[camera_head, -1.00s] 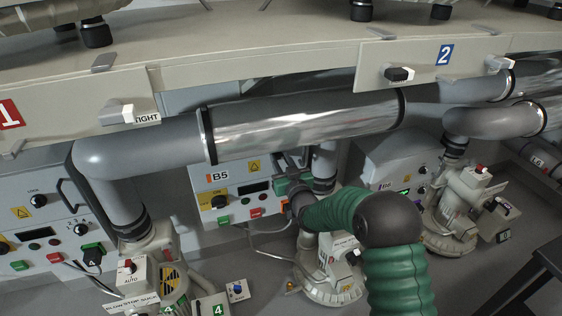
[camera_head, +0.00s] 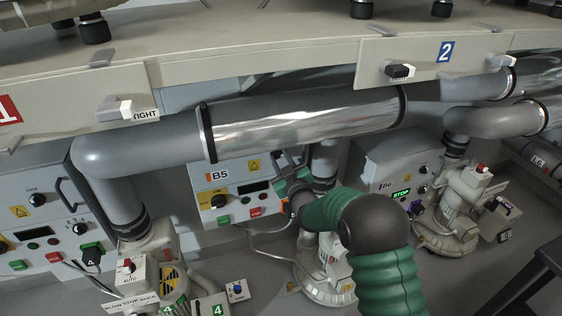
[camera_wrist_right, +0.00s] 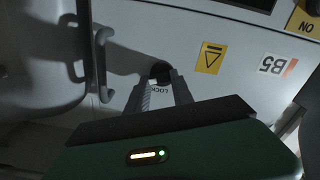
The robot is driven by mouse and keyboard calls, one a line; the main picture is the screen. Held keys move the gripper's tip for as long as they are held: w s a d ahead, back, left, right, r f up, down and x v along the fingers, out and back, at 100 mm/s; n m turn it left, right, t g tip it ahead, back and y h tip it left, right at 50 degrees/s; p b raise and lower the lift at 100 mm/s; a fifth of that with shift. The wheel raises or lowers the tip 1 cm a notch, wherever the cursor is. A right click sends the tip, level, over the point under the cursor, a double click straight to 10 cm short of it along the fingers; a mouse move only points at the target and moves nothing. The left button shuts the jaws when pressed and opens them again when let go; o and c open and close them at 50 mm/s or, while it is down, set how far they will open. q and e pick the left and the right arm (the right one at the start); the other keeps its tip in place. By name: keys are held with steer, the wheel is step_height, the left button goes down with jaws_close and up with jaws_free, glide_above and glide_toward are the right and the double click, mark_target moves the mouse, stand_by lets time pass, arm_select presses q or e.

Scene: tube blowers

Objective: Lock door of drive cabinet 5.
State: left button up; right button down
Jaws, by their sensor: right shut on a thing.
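Drive cabinet 5 (camera_head: 199,171) is the white cabinet labelled B5 under the bench. In the right wrist view its door panel (camera_wrist_right: 225,85) appears upside down, with the B5 label at the right. A dark round lock knob (camera_wrist_right: 160,70) sits above the word LOCK there. My right gripper (camera_wrist_right: 160,88) is shut on this knob, one finger on each side. In the head view my right gripper (camera_head: 286,164) is at the cabinet's upper right, tilted, and hides the knob. My left gripper is in neither view.
A grey bar handle (camera_wrist_right: 102,65) stands beside the knob. A thick grey pipe (camera_head: 300,125) runs above the cabinet, and a vertical pipe (camera_head: 324,165) stands close right of my gripper. A blower (camera_head: 330,275) stands below.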

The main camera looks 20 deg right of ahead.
steer(key=n, duration=0.5)
steer(key=n+b, duration=0.1)
steer(key=n, duration=0.1)
steer(key=shift+a+f, duration=0.1)
steer(key=shift+a, duration=0.2)
steer(key=n+b, duration=0.1)
steer(key=n, duration=0.5)
steer(key=shift+s+a+f, duration=0.1)
steer(key=shift+a, duration=0.05)
steer(key=shift+n, duration=0.4)
steer(key=c, duration=1.1)
jaws_free()
steer(key=shift+s, duration=0.3)
steer(key=s+p, duration=0.3)
steer(key=s, duration=1.3)
steer(key=shift+d+p, duration=0.3)
steer(key=shift+p, duration=0.1)
